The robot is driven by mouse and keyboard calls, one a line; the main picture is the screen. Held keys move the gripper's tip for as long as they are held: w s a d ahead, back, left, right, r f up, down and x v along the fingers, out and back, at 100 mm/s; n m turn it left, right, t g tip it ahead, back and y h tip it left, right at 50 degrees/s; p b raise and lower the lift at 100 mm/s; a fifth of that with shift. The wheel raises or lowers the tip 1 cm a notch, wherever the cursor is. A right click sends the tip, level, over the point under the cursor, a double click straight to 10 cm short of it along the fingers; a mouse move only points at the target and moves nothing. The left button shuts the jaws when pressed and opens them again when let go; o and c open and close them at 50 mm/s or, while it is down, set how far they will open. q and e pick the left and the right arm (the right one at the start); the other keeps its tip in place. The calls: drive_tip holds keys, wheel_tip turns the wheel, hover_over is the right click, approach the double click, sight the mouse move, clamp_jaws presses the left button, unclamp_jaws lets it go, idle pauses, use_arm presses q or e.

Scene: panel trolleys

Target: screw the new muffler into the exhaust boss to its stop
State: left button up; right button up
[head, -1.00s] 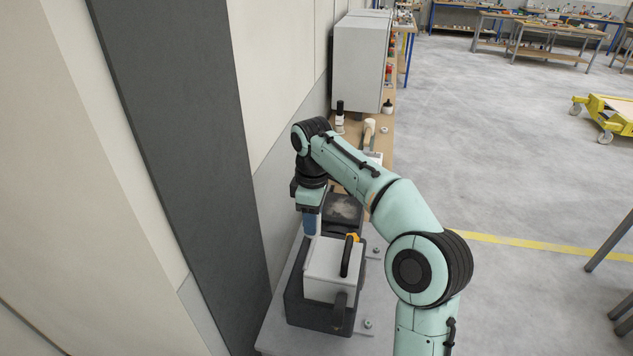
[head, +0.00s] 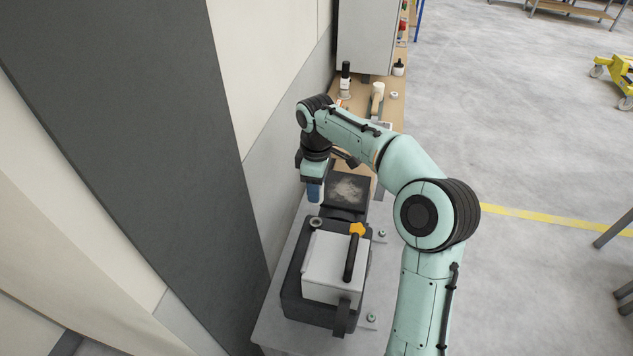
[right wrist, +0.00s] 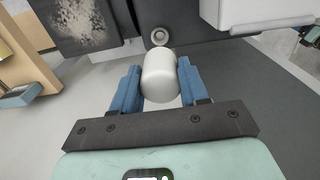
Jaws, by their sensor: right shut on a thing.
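The new muffler (right wrist: 159,76) is a smooth white cylinder held between the blue fingers of my right gripper (right wrist: 156,90). In the head view my right gripper (head: 315,191) points down beyond the near machine, and its fingers hide the muffler. The exhaust boss (head: 316,222) is a round grey ring with a dark hole on the machine's far left corner. My left gripper is not in view.
The dark machine (head: 292,294) has a light grey cover (head: 331,270), a black handle and an orange part. A dusty dark panel (head: 348,189) lies beyond it. A wall (head: 265,90) stands close on the left. Bottles and a cabinet (head: 366,36) stand on the bench behind.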

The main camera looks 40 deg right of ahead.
drive_tip(key=shift+r, duration=0.1)
wheel_tip(320, 180, down, 2)
drive_tip(key=shift+f+b, duration=0.25)
drive_tip(key=shift+b, duration=0.1)
drive_tip(key=shift+s+f+b, duration=0.2)
drive_tip(key=shift+f+b, duration=0.15)
drive_tip(key=shift+f, duration=0.85)
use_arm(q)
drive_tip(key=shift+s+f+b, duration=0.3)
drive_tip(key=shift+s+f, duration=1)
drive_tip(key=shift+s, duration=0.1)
use_arm(e)
drive_tip(key=shift+w+f, duration=0.15)
drive_tip(key=shift+f, duration=1)
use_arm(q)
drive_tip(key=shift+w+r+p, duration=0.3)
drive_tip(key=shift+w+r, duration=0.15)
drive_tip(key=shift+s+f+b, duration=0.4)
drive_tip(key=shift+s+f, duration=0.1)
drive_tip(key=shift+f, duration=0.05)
use_arm(e)
drive_tip(key=shift+f, duration=1.1)
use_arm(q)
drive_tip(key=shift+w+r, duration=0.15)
use_arm(e)
drive_tip(key=m, duration=0.3)
